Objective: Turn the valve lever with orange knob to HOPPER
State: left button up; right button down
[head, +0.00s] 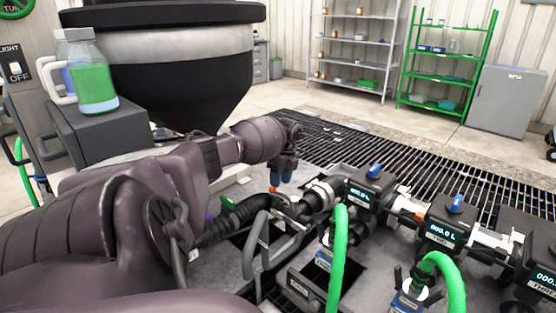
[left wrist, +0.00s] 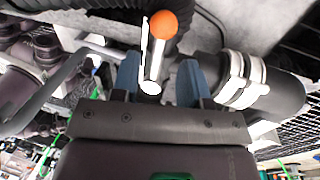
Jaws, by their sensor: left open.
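The valve lever's orange knob (left wrist: 164,25) tops a pale metal stem in the left wrist view. In the head view the knob (head: 273,189) is a small orange spot just below my left gripper (head: 283,172). My left gripper also shows in the left wrist view (left wrist: 158,80), open, with one blue finger on each side of the stem and a gap on both sides. The knob lies beyond the fingertips. The lever's base is partly hidden, and I cannot read a HOPPER label. My right gripper is not in view.
A grey bent handle (head: 262,245), a green hose (head: 339,260) and a black corrugated hose (head: 235,218) crowd the valve. Metered pipe units with blue knobs run right, including one display (head: 362,194). A large black hopper (head: 180,85) stands behind my arm. Floor grating (head: 400,150) lies beyond.

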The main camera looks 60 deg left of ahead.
pick_arm(q)
notch_tip(320, 180, up, 7)
jog(key=w, duration=0.1)
jog(key=shift+a+r+p, duration=0.2)
jog(key=shift+a+p, duration=0.1)
jog(key=shift+w, duration=0.1)
dwell(0.3)
